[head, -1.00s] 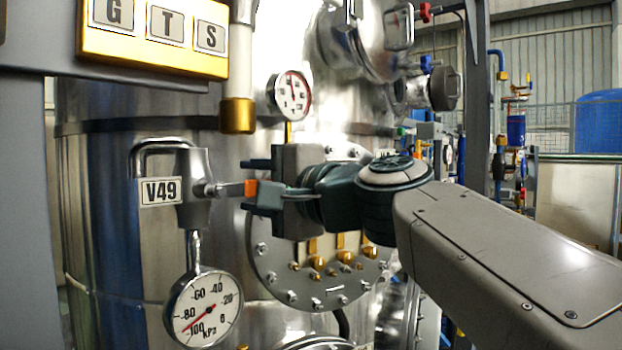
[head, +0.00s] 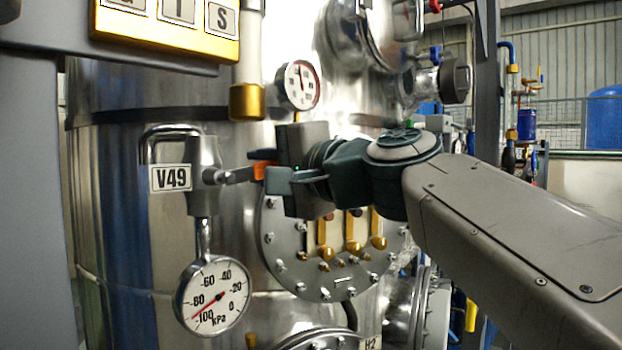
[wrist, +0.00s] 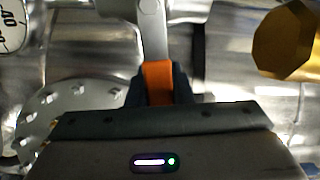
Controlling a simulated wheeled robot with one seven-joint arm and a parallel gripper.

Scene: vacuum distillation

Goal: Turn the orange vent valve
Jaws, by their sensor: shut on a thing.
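The vent valve V49 (head: 203,175) is a grey body on a bent pipe, left of centre in the head view. Its grey lever points right and ends in an orange tip (head: 263,169). My gripper (head: 266,172) is shut on the orange tip. In the wrist view the orange tip (wrist: 158,82) sits between the dark fingers, and the grey lever (wrist: 154,35) runs up from it. Part of the tip is hidden by the fingers.
A kPa pressure gauge (head: 212,296) hangs below the valve. A smaller gauge (head: 299,85) and a brass-ended white pipe (head: 247,102) are above my gripper. A bolted flange (head: 285,250) lies behind and below it. The steel tank (head: 120,120) fills the background.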

